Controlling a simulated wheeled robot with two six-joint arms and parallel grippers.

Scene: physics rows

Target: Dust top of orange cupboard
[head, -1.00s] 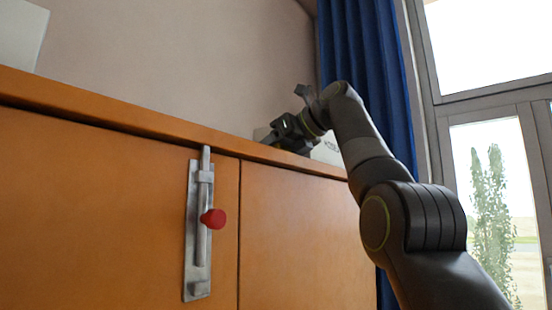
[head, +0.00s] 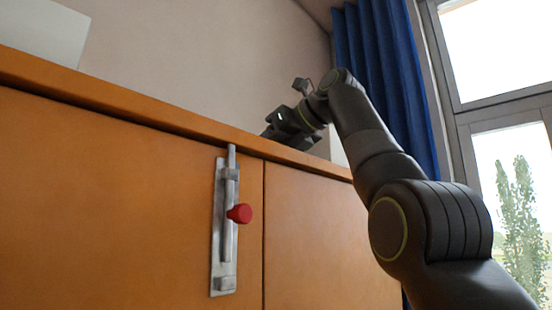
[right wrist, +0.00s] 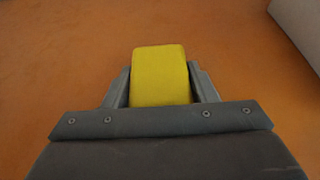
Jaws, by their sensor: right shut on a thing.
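The orange cupboard (head: 140,190) fills the lower left of the head view, with its top edge sloping down to the right. My right gripper (head: 270,132) is at that top edge, right of the latch. In the right wrist view my right gripper (right wrist: 160,92) is shut on a yellow block-like thing (right wrist: 160,72), perhaps a sponge. The orange cupboard top (right wrist: 60,60) lies beneath it; I cannot tell whether the yellow thing touches it. The yellow thing is hidden in the head view. My left gripper is not in view.
A metal latch (head: 222,250) with a red knob (head: 240,213) is on the cupboard front. A white box-like thing (head: 45,32) stands on top at the left, another pale one (head: 338,150) behind my right wrist. A grey object (right wrist: 300,25) is at the wrist view's upper right. Blue curtain (head: 385,80) and window are at the right.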

